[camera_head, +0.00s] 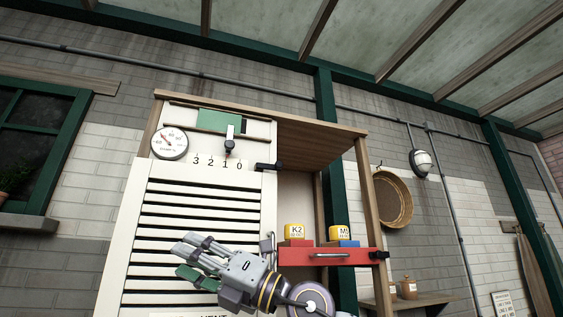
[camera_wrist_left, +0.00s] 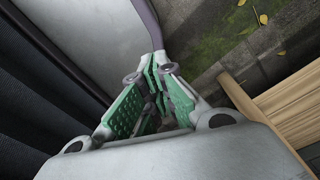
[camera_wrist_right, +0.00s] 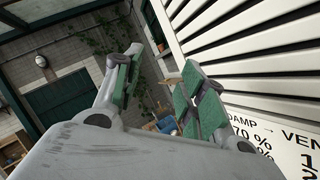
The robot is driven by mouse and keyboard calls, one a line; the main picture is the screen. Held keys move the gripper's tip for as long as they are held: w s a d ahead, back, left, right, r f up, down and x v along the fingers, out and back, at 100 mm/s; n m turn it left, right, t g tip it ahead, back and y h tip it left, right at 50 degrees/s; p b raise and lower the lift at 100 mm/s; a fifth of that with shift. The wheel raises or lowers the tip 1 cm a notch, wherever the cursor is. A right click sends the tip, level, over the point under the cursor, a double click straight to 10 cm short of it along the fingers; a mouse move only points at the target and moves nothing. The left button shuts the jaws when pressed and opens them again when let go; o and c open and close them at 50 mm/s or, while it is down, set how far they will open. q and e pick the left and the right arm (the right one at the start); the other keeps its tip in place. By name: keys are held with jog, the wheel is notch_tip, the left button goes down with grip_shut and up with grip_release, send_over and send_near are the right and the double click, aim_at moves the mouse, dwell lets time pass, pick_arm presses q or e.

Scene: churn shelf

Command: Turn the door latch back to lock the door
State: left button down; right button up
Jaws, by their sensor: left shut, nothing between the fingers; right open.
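The white slatted door (camera_head: 160,215) fills the left part of a wooden cabinet. A small black latch (camera_head: 268,167) lies roughly horizontal at the door's upper right edge; whether it holds the door is too small to tell. A metal handle (camera_head: 267,244) sits lower on that edge. My right gripper (camera_head: 187,258) is open and empty in front of the lower slats, fingers pointing left, well below the latch. In the right wrist view the right gripper (camera_wrist_right: 162,75) has its fingers apart, with the slats to the right. My left gripper (camera_wrist_left: 155,72) is shut and empty, seen only in its wrist view.
Above the slats are a round dial (camera_head: 169,143) and a black slider (camera_head: 230,141) over a number scale. Right of the door, a red drawer front (camera_head: 320,257) carries yellow blocks (camera_head: 295,231) marked K2 and M5. A round basket (camera_head: 392,198) hangs further right.

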pick_arm(q)
jog(key=shift+d, duration=0.45)
pick_arm(e)
jog(key=s+d+r+m+t+h, duration=0.1)
jog(key=d+r+m+t+h, duration=0.1)
jog(key=d+r+t+h, duration=0.4)
jog(key=d+r+m+t+h, duration=0.2)
jog(key=d+r+t+h, duration=0.5)
jog(key=d+r, duration=0.7)
notch_tip(320, 180, up, 5)
jog(key=h, duration=0.2)
jog(key=shift+s+d+f+h, duration=0.15)
jog(key=shift+s+d+h, duration=0.15)
jog(key=shift+s+h, duration=0.1)
